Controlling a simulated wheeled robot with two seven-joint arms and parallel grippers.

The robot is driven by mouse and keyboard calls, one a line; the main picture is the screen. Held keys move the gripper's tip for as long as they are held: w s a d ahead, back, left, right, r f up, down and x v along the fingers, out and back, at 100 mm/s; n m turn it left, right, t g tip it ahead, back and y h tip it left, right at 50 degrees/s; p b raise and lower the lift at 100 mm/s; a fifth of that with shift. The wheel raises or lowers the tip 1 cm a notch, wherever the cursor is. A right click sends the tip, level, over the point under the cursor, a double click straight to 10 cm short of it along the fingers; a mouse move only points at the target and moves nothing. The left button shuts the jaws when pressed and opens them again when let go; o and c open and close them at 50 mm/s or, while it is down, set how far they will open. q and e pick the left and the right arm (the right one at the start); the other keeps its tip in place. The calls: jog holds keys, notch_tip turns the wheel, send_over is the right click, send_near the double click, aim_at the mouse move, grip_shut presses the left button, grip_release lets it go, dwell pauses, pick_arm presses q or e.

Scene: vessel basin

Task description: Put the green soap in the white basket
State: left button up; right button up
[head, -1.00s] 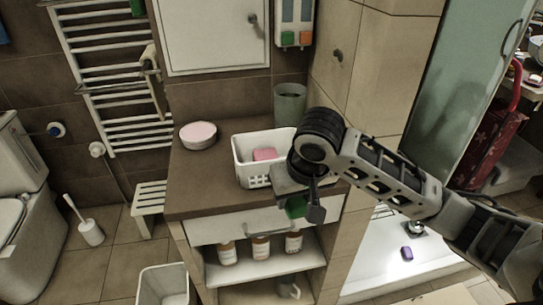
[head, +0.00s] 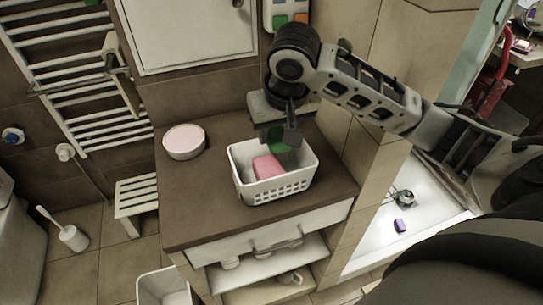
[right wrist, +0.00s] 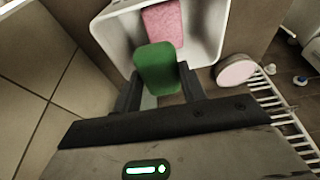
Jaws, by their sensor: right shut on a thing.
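The white basket (head: 275,187) stands on the brown cabinet top in the head view, and its rim also shows in the right wrist view (right wrist: 215,30). A pink soap (head: 268,167) lies inside it. My right gripper (head: 281,138) is shut on the green soap (right wrist: 158,68) and holds it over the back part of the basket. In the head view the green soap (head: 279,147) is partly hidden by the fingers. I cannot tell its exact height above the basket floor. My left gripper is not in view.
A round pink-topped tin (head: 184,141) stands left of the basket on the cabinet top (head: 205,205). The tiled wall (head: 350,100) rises close behind and right of the basket. The cabinet top in front and left of the basket is clear.

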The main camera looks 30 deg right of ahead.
aim_at(275, 164)
notch_tip(275, 164, down, 2)
jog(key=shift+s+f, duration=0.1)
jog(key=shift+f, duration=2)
jog(key=shift+f, duration=0.1)
jog(key=shift+f, duration=0.4)
jog(key=o, duration=1)
jog(key=shift+r, duration=0.15)
